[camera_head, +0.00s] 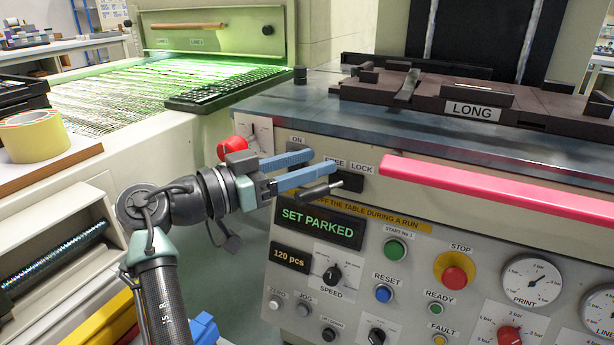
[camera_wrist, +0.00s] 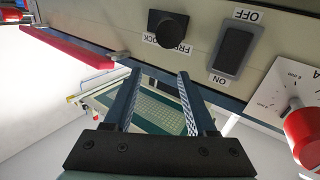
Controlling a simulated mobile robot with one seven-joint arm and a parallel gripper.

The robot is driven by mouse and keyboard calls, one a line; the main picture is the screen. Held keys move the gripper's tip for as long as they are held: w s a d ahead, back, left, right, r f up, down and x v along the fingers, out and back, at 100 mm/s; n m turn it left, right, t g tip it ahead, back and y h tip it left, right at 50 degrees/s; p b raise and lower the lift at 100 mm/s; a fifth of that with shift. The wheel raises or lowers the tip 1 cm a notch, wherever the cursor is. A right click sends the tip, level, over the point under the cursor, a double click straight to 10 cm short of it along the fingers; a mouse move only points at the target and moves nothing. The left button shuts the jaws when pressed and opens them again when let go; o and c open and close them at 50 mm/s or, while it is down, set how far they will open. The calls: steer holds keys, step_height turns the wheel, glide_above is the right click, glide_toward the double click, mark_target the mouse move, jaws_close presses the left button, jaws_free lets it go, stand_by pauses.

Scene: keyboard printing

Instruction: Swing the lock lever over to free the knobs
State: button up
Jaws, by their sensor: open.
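The lock lever (camera_head: 318,191) is a dark bar with a rounded grip, sticking out from the panel front below the FREE and LOCK labels. In the wrist view its black end (camera_wrist: 168,27) partly covers those labels. Which label it points to is hard to tell. My gripper (camera_head: 323,161) is open, its two blue fingers just above and left of the lever, not visibly closed on it. In the wrist view my gripper (camera_wrist: 159,72) has nothing between its fingertips, and the lever lies beyond them. Knobs on the panel include the black SPEED knob (camera_head: 333,273).
A red knob (camera_head: 232,147) stands close to my gripper, at the panel's left corner. A pink bar (camera_head: 490,186) juts along the panel's front to the right. The display (camera_head: 317,222) reads "SET PARKED". An ON/OFF switch (camera_wrist: 233,49) is beside the lever.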

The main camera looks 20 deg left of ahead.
mark_target(307, 190)
steer(key=shift+r+p, duration=0.65)
steer(key=shift+r, duration=1.5)
